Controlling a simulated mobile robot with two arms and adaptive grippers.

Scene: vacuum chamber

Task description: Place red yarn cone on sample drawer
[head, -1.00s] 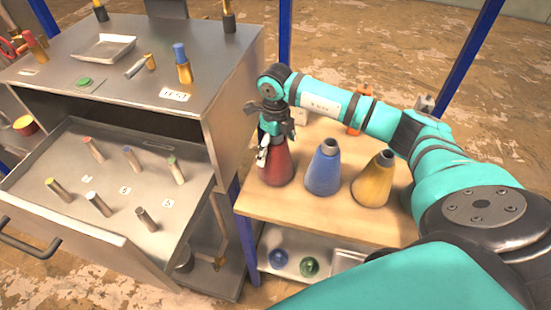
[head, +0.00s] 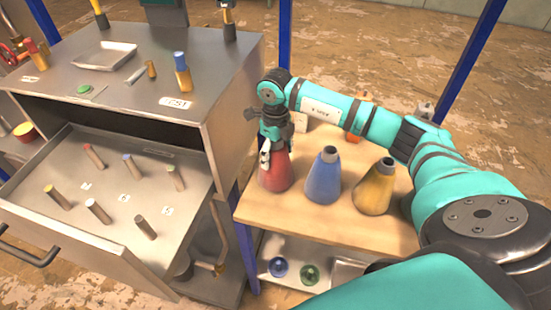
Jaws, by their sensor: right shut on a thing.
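The red yarn cone (head: 275,173) stands upright on the wooden shelf top at the left end of a row of cones. My right gripper (head: 270,150) comes down from above and is shut on the cone's narrow top, which the fingers partly hide. The sample drawer (head: 110,222) is pulled out of the metal cabinet at the left, with several small coloured-top pegs standing in it and bare metal between them. My left gripper is not in view.
A blue cone (head: 323,175) and a yellow cone (head: 374,188) stand right of the red one on the wooden top (head: 300,217). A blue post (head: 243,225) and the cabinet's side wall (head: 232,115) lie between shelf and drawer. A metal tray (head: 105,55) sits on the cabinet.

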